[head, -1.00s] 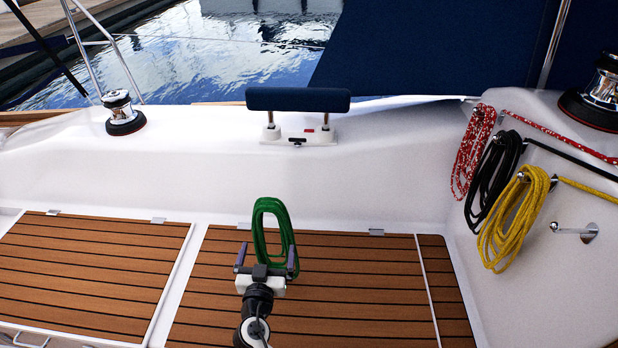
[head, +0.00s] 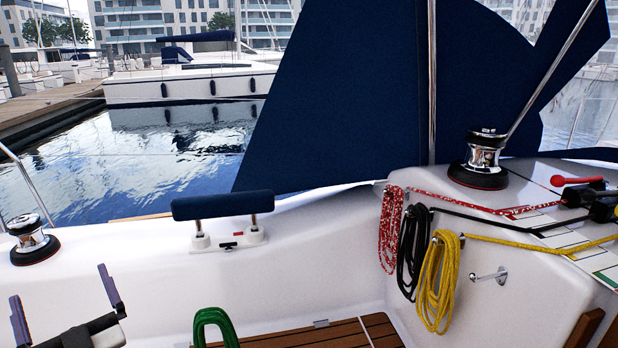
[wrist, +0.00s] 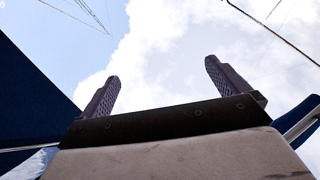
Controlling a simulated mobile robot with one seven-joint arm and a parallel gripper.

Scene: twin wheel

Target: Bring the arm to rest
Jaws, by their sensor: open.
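My gripper (head: 66,307) is at the lower left of the head view, with its two dark fingers spread apart and pointing up. Nothing is between the fingers. In the wrist view my gripper (wrist: 164,95) is open and empty against sky and cloud. The green rope coil (head: 214,327) is at the bottom of the head view, to the right of my gripper and apart from it. Its lower part is cut off by the frame edge.
Red (head: 391,230), black (head: 411,250) and yellow (head: 437,283) rope coils hang on the white wall at right, beside a small metal handle (head: 490,276). A padded blue backrest (head: 222,205) and a winch (head: 32,242) stand on the white ledge. Another winch (head: 481,160) is at upper right.

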